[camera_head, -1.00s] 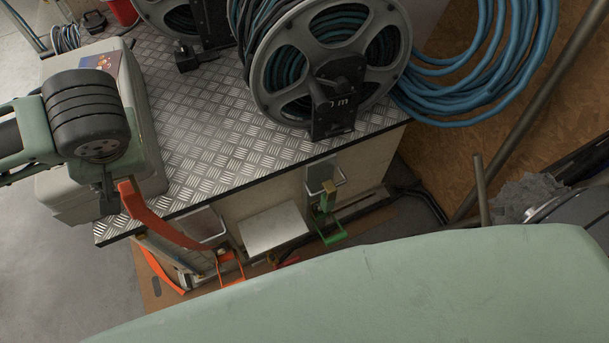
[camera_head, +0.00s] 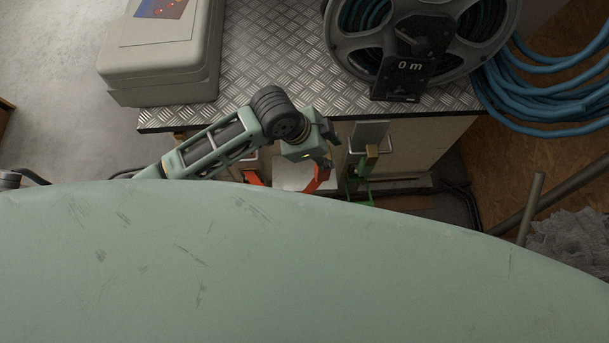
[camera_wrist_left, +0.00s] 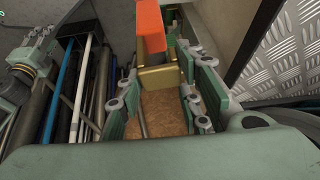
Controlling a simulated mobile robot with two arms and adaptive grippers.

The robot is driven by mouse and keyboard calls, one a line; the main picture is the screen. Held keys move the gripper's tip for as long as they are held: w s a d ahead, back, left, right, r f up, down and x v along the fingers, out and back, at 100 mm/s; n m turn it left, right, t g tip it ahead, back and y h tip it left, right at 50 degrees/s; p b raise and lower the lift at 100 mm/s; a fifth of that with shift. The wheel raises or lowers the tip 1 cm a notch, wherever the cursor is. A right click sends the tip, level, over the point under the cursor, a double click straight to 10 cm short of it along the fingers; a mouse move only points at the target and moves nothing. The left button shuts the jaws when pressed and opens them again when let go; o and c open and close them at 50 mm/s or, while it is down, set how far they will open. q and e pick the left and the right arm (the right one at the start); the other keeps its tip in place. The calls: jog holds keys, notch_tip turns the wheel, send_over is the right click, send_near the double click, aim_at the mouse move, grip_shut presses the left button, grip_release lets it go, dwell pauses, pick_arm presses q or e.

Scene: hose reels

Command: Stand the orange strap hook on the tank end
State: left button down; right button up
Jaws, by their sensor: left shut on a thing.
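My left gripper (camera_head: 325,160) is in front of the bench's front face, to the left of a green hook (camera_head: 366,172). An orange piece (camera_head: 318,181) shows just below its fingers. In the left wrist view, an orange piece with a brass-coloured block (camera_wrist_left: 158,78) lies between the green finger pads of the left gripper (camera_wrist_left: 160,103); I take it to be the orange strap hook (camera_wrist_left: 150,28). The gripper is shut on it. Its lower part is hidden in the head view. I cannot tell which surface is the tank end. My right gripper is not in view.
A chequer-plate bench top (camera_head: 245,60) carries a hose reel (camera_head: 420,40) and a pale case (camera_head: 165,55). Blue hose (camera_head: 550,90) hangs at the right. Another orange piece (camera_head: 253,178) is left of the gripper. Pipes and rods (camera_wrist_left: 85,90) show in the wrist view.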

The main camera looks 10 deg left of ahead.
aim_at(319, 165)
pick_arm(q)
jog(key=shift+m+g, duration=0.4)
jog(key=shift+m, duration=0.1)
jog(key=f, duration=0.1)
jog(key=s+f, duration=0.1)
jog(key=a+f, duration=0.1)
jog(key=f, duration=0.1)
jog(key=shift+s+f, duration=0.1)
jog(key=shift+s, duration=0.2)
jog(key=w+a+f+b, duration=0.1)
jog(key=w+a+f, duration=0.4)
jog(key=a+f, duration=0.5)
jog(key=shift+w+f, duration=0.4)
jog(key=shift+f, duration=0.15)
jog(key=c, duration=1.7)
grip_release()
jog(key=shift+o, duration=0.9)
jog(key=shift+s, duration=0.1)
